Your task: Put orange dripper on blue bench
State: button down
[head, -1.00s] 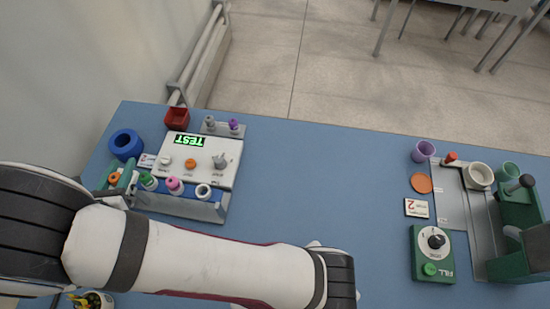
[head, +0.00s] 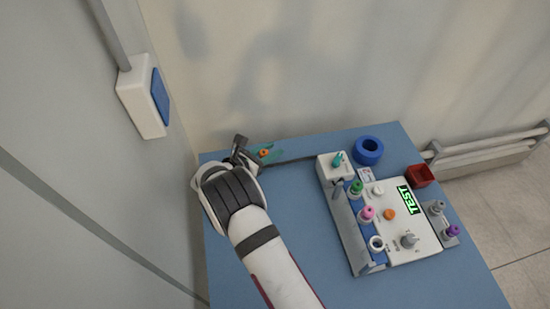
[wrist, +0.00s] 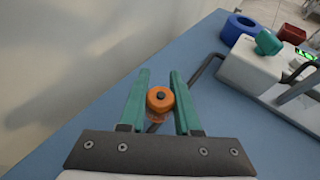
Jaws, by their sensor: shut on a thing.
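An orange dripper (wrist: 160,98), a small round piece with a dark centre, sits between the green fingers of my gripper (wrist: 158,82) in the wrist view. My gripper is shut on it. In the head view, the dripper (head: 264,153) and my gripper (head: 262,151) show near the bench's far left corner, by the wall. The blue bench (head: 290,215) lies below them; it also shows in the wrist view (wrist: 80,140). I cannot tell whether the dripper touches the bench.
A test station (head: 420,240) with green, pink and white-topped pieces stands to the right. A white block with a teal knob (head: 337,159) stands at its far end, a dark bent rod reaching left from it. A blue ring (head: 369,150) and red cup (head: 420,176) are behind.

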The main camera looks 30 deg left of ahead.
jog(key=shift+f, duration=1.75)
jog(key=shift+f, duration=0.1)
